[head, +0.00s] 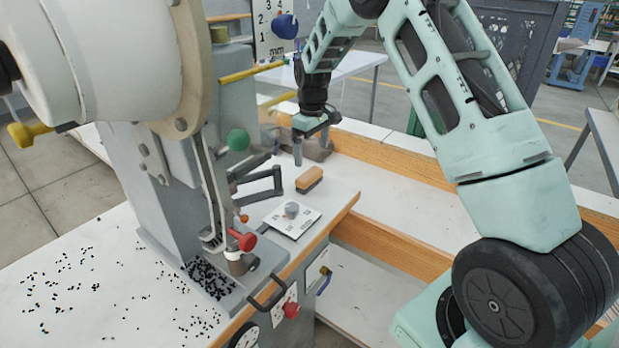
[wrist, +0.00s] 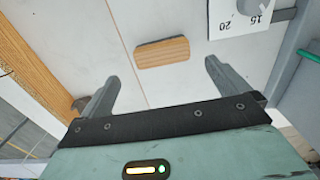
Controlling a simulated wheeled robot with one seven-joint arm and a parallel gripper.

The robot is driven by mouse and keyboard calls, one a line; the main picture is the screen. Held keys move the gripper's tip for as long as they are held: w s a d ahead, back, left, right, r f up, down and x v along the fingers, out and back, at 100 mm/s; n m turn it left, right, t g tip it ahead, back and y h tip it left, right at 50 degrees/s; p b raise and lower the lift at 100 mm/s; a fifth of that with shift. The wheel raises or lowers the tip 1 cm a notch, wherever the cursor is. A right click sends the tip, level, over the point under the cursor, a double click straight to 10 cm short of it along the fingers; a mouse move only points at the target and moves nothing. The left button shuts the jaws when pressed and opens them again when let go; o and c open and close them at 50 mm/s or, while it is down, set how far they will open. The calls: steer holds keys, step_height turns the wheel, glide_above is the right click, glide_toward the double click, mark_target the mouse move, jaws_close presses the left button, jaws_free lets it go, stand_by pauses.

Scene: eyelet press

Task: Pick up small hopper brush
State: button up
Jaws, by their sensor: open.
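The small hopper brush (head: 309,179) has a wooden back with dark bristles under it. It lies on the white bench top, right of the press. In the wrist view the brush (wrist: 162,52) shows its wooden back, beyond the fingertips and roughly between them in line. My gripper (head: 311,150) is above and behind the brush in the head view, pointing down. In the wrist view my gripper (wrist: 162,72) is open, with nothing between its fingers. The fingers are apart from the brush.
The grey eyelet press (head: 165,200) stands left of the brush. A white dial plate (head: 292,218) lies in front of the brush. Black eyelets (head: 205,278) are scattered on the bench. The bench's wooden edge (head: 340,213) runs close to the brush's right.

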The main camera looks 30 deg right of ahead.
mark_target(309, 173)
step_height(309, 173, down, 4)
steer(key=shift+f+p, duration=0.1)
steer(key=shift+p, duration=0.25)
steer(key=shift+w+a+f+p, duration=0.15)
steer(key=shift+f+p, duration=0.35)
steer(key=shift+f, duration=0.8)
steer(key=shift+w+a+f+p, duration=0.15)
steer(key=shift+f+p, duration=0.35)
steer(key=shift+f, duration=0.8)
steer(key=shift+d, duration=0.1)
steer(key=c, duration=0.7)
